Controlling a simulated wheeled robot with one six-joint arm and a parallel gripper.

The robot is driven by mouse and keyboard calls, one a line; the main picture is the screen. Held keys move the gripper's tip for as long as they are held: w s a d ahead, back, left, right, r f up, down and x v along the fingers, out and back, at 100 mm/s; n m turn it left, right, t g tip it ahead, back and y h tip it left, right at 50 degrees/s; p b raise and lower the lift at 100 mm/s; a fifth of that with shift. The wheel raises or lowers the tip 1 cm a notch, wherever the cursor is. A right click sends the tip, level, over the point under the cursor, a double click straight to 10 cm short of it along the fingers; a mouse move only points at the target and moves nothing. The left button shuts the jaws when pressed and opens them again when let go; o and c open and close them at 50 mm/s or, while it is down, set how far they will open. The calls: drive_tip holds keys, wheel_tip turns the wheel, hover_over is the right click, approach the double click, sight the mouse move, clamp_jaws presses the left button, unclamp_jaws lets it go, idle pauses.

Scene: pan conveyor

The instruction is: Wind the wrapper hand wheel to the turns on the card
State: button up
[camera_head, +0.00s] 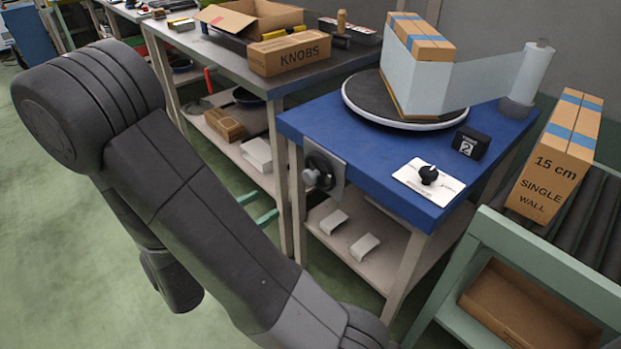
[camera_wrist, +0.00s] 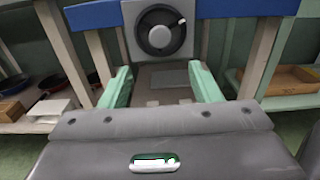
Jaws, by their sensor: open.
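The hand wheel (camera_head: 320,171) is a black round wheel on a grey plate at the front of the blue wrapper table (camera_head: 385,185). In the wrist view the wheel (camera_wrist: 153,34) faces me, with a small light mark at its upper right. My gripper (camera_wrist: 160,69) is open, its two green fingers pointing at the wheel from a little below, apart from it and empty. The green fingertips also show in the head view (camera_head: 267,202), left of the wheel. A black card (camera_head: 470,144) on the table shows a 2; its smaller word is hard to read.
A turntable (camera_head: 368,100) carries a box partly wrapped in film from a roll (camera_head: 528,75). A white panel with a black knob (camera_head: 428,175) lies on the table. A KNOBS box (camera_head: 290,53) stands on the bench behind. A roller conveyor with a 15 cm box (camera_head: 556,158) is at right.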

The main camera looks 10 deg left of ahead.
sight(307, 180)
drive_tip(key=shift+b+x, duration=1.35)
drive_tip(key=shift+x, duration=5.4)
drive_tip(key=shift+c, duration=0.3)
drive_tip(key=shift+s, duration=0.1)
drive_tip(key=c, duration=0.9)
drive_tip(key=shift+f+m+b, duration=0.2)
drive_tip(key=shift+m+b, duration=0.5)
drive_tip(key=shift+b, duration=0.1)
drive_tip(key=m+b, duration=0.2)
drive_tip(key=m, duration=0.1)
drive_tip(key=shift+r+m, duration=0.2)
drive_tip(key=shift+m, duration=0.1)
